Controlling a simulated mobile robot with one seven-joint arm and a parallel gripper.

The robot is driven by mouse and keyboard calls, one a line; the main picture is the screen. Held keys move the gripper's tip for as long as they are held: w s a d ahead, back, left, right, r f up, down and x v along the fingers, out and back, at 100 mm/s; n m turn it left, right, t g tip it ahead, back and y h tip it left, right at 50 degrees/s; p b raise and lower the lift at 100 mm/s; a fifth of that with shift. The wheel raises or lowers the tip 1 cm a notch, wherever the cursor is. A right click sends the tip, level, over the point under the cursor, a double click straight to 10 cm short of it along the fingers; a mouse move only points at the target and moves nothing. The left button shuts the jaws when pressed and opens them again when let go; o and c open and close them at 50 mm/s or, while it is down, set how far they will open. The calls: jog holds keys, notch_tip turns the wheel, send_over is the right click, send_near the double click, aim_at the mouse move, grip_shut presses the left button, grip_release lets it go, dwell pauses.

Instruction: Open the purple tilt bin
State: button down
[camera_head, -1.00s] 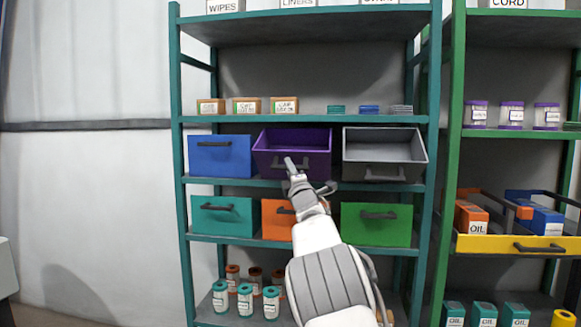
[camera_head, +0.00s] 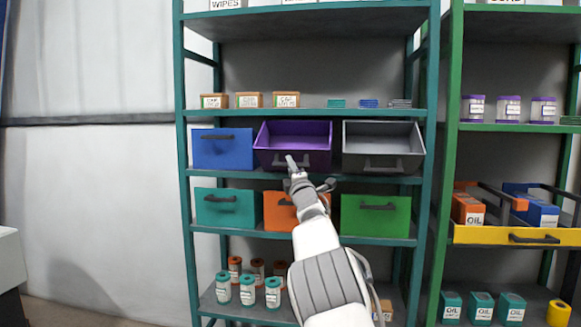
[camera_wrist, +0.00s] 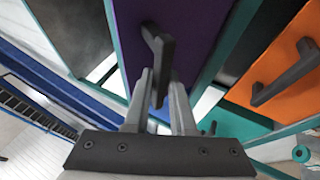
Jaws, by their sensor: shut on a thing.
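The purple tilt bin (camera_head: 318,159) is in the upper bin row of the teal rack, between a blue bin and a grey bin. It is tilted forward, and its inside shows from above. My gripper (camera_head: 291,163) is at the bin's front. In the wrist view the purple front (camera_wrist: 190,25) is close ahead, and its dark handle (camera_wrist: 157,50) runs down between my two fingers (camera_wrist: 160,92). The fingers are shut on the handle. My gripper covers part of the handle in the head view.
The blue bin (camera_head: 222,150) is upright at the left; the grey bin (camera_head: 383,165) at the right is tilted open. Teal (camera_head: 226,212), orange (camera_head: 283,222) and green (camera_head: 376,228) bins sit below, close to my arm. Small boxes (camera_head: 249,100) stand on the shelf above.

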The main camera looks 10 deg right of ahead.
jog(key=shift+w+d+f, duration=0.1)
jog(key=shift+f, duration=0.2)
jog(key=c, duration=0.9)
grip_release()
jog(key=shift+w, duration=0.1)
jog(key=shift+o, duration=0.3)
jog(key=shift+r, duration=0.1)
jog(key=v, duration=1.7)
jog(key=shift+s, duration=0.3)
